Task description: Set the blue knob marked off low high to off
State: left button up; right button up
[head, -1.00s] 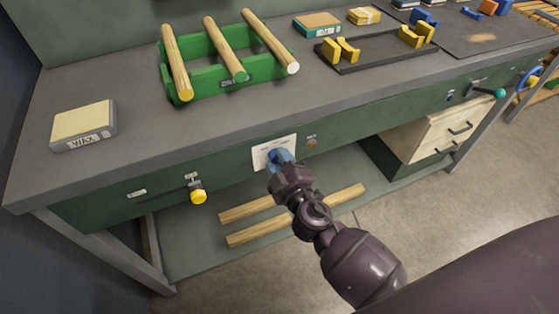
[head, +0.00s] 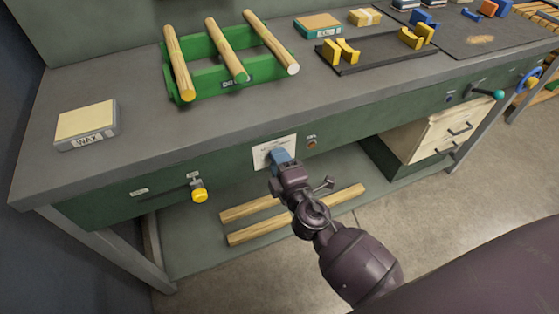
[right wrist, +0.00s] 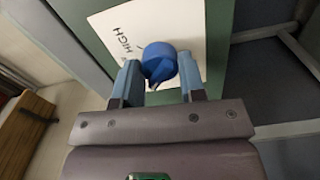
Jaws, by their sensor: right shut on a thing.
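The round blue knob (right wrist: 160,62) sits on a white label plate (right wrist: 112,22) on the bench's green front. In the right wrist view, HIGH is readable to the left of the knob; the other words are hidden or unclear. A small tip shows at the knob's lower edge, but I cannot tell the setting it marks. My right gripper (right wrist: 161,78) is shut on the knob, one finger on each side. In the head view, my right gripper (head: 283,160) covers the knob in front of the white plate (head: 264,152). My left gripper is not in view.
The benchtop (head: 180,125) holds a green rack (head: 240,70) with wooden rods. Wooden bars (head: 255,232) lie on the lower shelf.

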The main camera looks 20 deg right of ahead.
jog(key=o, duration=0.9)
jog(key=s+b, duration=0.1)
jog(key=s, duration=0.4)
jog(key=s+b, duration=0.1)
jog(key=s, duration=0.4)
jog(key=shift+s+d, duration=0.2)
jog(key=shift+s, duration=0.2)
